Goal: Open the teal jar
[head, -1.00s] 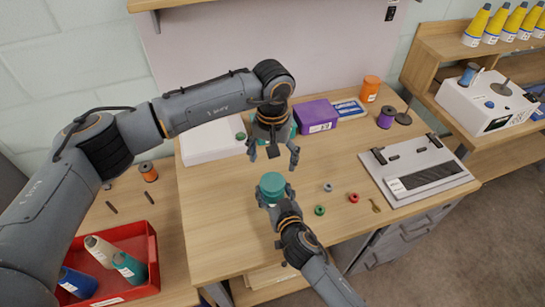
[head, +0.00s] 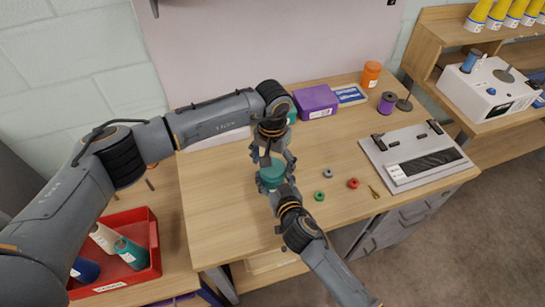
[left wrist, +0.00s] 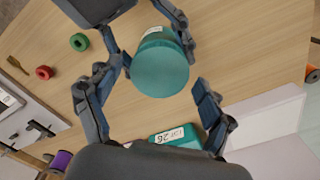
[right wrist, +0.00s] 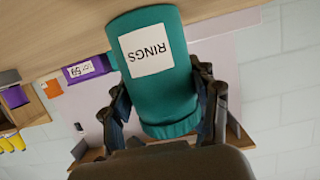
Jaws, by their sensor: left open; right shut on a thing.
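The teal jar (head: 271,176) is upright in my right gripper (head: 277,186), above the front part of the table. In the right wrist view the jar (right wrist: 155,65) shows a white RINGS label, with a finger on each side. My left gripper (head: 271,158) is open, pointing down just over the jar's top. In the left wrist view the round teal lid (left wrist: 160,68) is on the jar, and the open left fingers (left wrist: 158,92) stand on either side of it. Whether they touch the lid I cannot tell.
Green (head: 319,196), red (head: 353,183) and grey (head: 328,173) rings lie right of the jar. A grey loom-like frame (head: 415,155) sits farther right. A purple box (head: 316,102) and a teal box (left wrist: 180,136) stand behind. A red bin (head: 152,262) holds cones at left.

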